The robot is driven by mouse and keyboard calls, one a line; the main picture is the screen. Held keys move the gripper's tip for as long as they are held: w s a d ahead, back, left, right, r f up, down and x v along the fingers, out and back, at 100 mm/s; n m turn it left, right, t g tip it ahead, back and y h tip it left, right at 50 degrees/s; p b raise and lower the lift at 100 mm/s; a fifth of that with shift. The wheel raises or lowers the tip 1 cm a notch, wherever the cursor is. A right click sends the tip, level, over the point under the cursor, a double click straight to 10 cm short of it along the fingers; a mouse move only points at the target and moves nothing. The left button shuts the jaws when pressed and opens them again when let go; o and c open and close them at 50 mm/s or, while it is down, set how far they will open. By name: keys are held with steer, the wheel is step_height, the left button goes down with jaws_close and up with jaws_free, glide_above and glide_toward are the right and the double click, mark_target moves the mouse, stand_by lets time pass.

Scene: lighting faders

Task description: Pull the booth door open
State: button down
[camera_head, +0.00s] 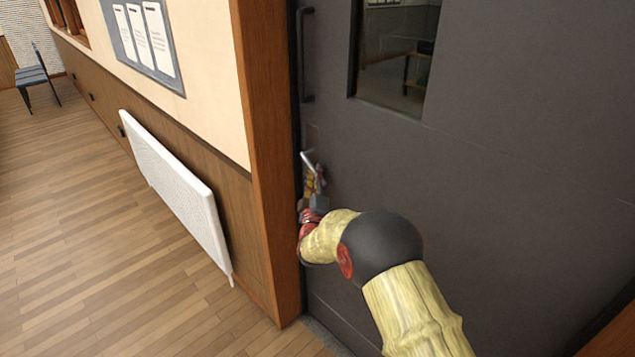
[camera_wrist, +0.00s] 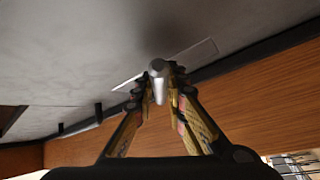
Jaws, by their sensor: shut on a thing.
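The dark grey booth door (camera_head: 520,130) fills the right of the head view, with a window in its upper part. Its silver lever handle (camera_head: 308,160) is near the door's left edge, by the wooden frame. My gripper (camera_head: 314,182) is at the handle, partly hidden by my own wrist. In the wrist view, the rounded end of the handle (camera_wrist: 159,82) sits between the two fingers of my gripper (camera_wrist: 163,88), which are closed on it. The door surface (camera_wrist: 100,50) is close behind. The door looks shut or nearly so; a small gap cannot be told.
A wooden door frame post (camera_head: 268,150) stands directly left of the door. A dark vertical pull bar (camera_head: 301,55) is above the lever. A white radiator (camera_head: 178,185) hangs on the left wall. The wooden floor (camera_head: 110,260) at left is clear, with a chair (camera_head: 36,78) far back.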

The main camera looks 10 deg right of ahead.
steer(key=shift+w+a+f+m+t+h+b, duration=0.15)
steer(key=shift+f+m+t+h+b, duration=0.2)
steer(key=shift+m+b, duration=0.25)
